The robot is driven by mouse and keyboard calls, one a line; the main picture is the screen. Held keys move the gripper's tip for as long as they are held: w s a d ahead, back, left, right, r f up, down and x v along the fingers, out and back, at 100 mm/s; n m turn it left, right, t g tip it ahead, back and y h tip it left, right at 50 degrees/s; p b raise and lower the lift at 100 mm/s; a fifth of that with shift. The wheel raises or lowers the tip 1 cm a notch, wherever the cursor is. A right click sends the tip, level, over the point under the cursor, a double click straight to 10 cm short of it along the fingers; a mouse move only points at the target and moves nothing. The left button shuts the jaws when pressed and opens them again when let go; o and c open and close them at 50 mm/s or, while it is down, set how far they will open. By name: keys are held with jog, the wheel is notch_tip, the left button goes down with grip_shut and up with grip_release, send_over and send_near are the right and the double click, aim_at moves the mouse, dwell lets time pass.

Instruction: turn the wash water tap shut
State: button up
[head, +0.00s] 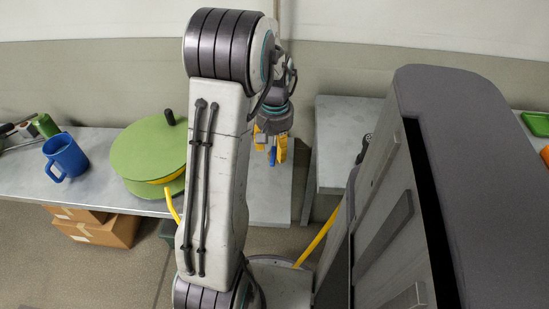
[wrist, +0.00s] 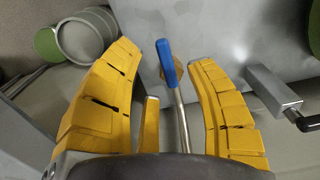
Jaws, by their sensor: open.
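The tap shows as a blue lever handle (wrist: 167,62) with a metal stem and a brass-coloured part behind it, in the wrist view. Its blue tip (head: 274,158) also shows small in the head view, just below my gripper. My gripper (head: 270,143) has yellow fingers and is open. In the wrist view the gripper (wrist: 165,56) has one finger on each side of the blue lever, with a gap visible on both sides. The lower part of the tap is hidden by the gripper's palm.
A large grey cabinet-like body (head: 470,190) stands close on the right. A metal block with a black handle (wrist: 275,95) lies right of the fingers. A green reel (head: 148,150) and a blue mug (head: 68,157) stand on the left bench, with cardboard boxes (head: 108,230) below.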

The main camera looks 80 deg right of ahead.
aim_at(274, 159)
jog(key=shift+f+b, duration=0.5)
jog(key=shift+f, duration=1.95)
jog(key=shift+o, duration=0.4)
grip_shut()
